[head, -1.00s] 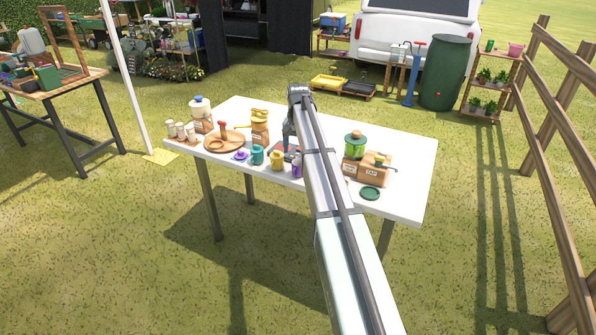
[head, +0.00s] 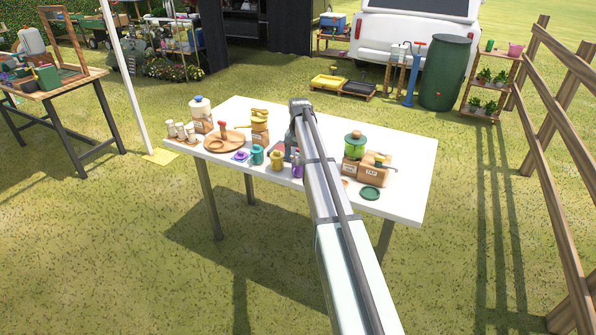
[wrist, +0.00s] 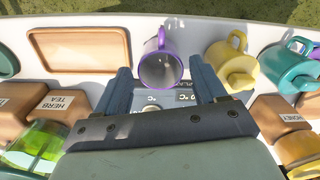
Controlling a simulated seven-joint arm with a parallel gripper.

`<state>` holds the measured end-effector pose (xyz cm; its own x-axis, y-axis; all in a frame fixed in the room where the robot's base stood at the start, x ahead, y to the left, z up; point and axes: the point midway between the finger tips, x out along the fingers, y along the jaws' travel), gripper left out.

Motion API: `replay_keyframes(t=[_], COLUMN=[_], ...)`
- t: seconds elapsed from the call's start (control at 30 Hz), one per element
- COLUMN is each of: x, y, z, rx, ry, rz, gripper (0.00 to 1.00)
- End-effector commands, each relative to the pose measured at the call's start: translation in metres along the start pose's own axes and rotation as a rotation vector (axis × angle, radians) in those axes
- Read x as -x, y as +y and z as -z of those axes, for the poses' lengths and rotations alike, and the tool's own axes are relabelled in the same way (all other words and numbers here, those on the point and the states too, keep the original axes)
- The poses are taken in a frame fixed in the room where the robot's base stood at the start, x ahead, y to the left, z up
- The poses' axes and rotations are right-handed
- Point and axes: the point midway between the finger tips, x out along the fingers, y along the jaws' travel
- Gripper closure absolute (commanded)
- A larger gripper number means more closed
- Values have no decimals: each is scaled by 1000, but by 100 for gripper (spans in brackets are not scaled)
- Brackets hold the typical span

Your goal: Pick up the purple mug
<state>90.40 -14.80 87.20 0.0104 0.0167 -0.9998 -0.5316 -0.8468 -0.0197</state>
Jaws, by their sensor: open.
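The purple mug (wrist: 160,68) is in the upper middle of the wrist view, with a purple rim and handle. My gripper (wrist: 161,80) is open, one dark finger on each side of the mug. I cannot tell whether the fingers touch it or how high they are above the table. In the head view the purple mug (head: 298,170) shows at the table's front edge, just left of my arm, which hides much of my gripper.
A yellow mug (wrist: 231,65) and a teal mug (wrist: 291,68) stand to the right in the wrist view. A wooden tray (wrist: 88,28) lies to the left. A device with a display (wrist: 185,97) is under the gripper. Boxes marked herb tea (wrist: 50,112) and honey (wrist: 280,118) flank it.

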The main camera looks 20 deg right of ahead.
Motion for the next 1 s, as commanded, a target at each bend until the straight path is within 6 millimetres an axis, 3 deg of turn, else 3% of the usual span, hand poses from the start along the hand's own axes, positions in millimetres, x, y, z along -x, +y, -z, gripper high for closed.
replay_keyframes(t=[0.4,0.7,1.0], x=[-44,-50,-50], y=[0,0,0], z=[1,2,2], rx=[0,0,0], ry=[-1,1,0], rz=[0,0,0], gripper=[29,29,58])
